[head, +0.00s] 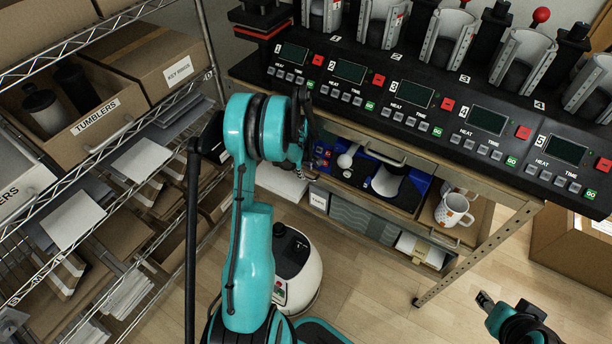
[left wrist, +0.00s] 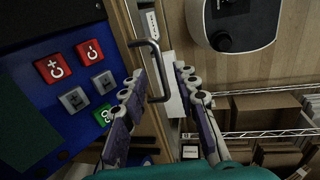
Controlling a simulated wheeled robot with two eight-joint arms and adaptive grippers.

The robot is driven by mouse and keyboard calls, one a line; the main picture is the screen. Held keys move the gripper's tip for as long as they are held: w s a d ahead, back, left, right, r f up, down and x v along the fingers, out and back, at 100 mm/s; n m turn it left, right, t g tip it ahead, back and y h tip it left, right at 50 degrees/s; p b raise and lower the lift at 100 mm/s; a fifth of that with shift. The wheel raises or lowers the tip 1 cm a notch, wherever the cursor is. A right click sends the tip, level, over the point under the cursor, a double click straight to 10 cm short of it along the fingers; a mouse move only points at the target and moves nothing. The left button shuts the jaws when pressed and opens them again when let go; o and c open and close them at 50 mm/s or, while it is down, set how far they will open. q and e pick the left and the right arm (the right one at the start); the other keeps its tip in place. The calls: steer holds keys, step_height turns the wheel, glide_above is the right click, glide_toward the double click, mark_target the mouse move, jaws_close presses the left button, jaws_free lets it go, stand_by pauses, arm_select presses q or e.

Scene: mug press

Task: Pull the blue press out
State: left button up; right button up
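The blue press (head: 417,184) sits under the table top, below the long black machine. Its panel with red, grey and green buttons fills the left of the left wrist view (left wrist: 70,100). A silver bar handle (left wrist: 159,75) stands at a wooden edge beside that panel. My left gripper (left wrist: 158,85) is open, its two fingers apart on either side of the handle's lower part. I cannot tell whether they touch it. In the head view my left wrist hides most of its fingers. My right gripper (head: 488,300) is low at the bottom right, away from the press; its opening is unclear.
The black multi-station press (head: 420,105) overhangs the shelf. A wire rack (head: 110,200) with boxes stands left. A white round-bodied appliance (head: 297,270) is on the floor by my left arm. A spotted mug (head: 453,210) sits right of the blue press. Floor before the table's right leg is clear.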

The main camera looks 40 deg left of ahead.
arm_select(q)
steer(key=shift+w+f+b, duration=0.2)
steer(key=shift+f, duration=0.65)
steer(key=shift+w+f+b, duration=0.15)
steer(key=shift+f+b, duration=0.05)
steer(key=shift+f, duration=0.65)
jaws_close()
